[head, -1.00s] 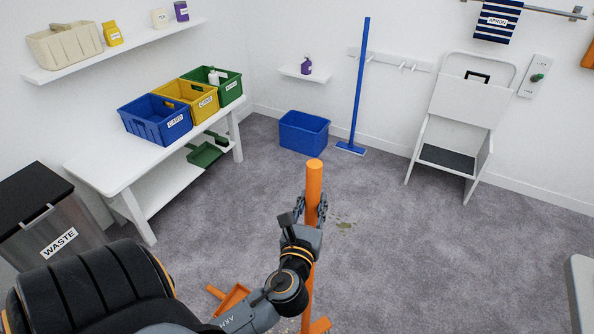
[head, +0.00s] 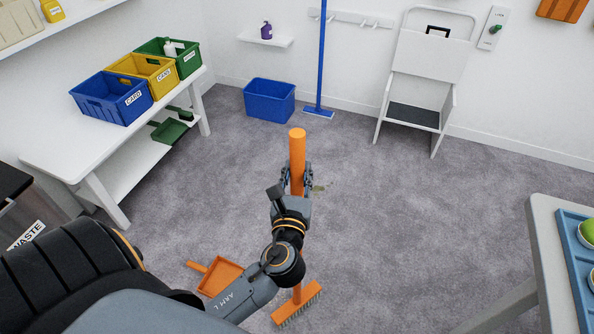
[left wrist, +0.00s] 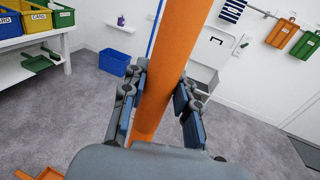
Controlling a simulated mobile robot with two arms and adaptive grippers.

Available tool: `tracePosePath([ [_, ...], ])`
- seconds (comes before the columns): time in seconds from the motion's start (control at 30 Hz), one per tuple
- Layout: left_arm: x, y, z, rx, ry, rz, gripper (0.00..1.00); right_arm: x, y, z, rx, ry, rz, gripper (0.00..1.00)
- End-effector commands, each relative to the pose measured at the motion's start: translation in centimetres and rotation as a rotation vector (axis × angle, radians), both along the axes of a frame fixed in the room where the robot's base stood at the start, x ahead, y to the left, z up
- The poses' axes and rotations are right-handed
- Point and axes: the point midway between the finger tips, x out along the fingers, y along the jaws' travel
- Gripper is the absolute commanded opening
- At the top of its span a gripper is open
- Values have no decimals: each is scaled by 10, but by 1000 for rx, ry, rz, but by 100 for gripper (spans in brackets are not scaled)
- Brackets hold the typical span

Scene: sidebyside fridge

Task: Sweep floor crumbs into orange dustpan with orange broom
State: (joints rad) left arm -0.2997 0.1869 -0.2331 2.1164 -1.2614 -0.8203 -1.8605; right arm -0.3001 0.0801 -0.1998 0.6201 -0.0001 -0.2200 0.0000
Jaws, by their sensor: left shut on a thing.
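My left gripper (head: 298,178) is shut on the handle of the orange broom (head: 297,150). It holds the broom nearly upright, and the bristled head (head: 298,305) is low at the bottom of the head view, close to the floor. In the left wrist view the handle (left wrist: 165,75) runs between the fingers. The orange dustpan (head: 222,276) lies on the floor left of the broom head, partly hidden by my left arm. A small greenish patch (head: 319,188) lies on the floor behind the gripper. No clear crumbs show near the dustpan. My right gripper is not in view.
A white bench (head: 90,185) with blue, yellow and green bins stands left. A blue tub (head: 269,101), blue broom (head: 321,60) and step stool (head: 415,117) are at the back wall. A table (head: 545,235) with a blue tray stands right. The middle floor is clear.

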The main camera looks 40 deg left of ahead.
Motion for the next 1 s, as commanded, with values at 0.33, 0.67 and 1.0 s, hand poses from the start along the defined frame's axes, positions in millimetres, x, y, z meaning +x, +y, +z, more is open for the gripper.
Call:
tracePosePath([
  [0.33,0,0,-9,0,-4,0,0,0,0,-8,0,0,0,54],
  [0.67,0,0,-17,1,-4,0,0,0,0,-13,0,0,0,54],
  [1.0,-5,16,-18,4,-1,0,0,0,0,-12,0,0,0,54],
])
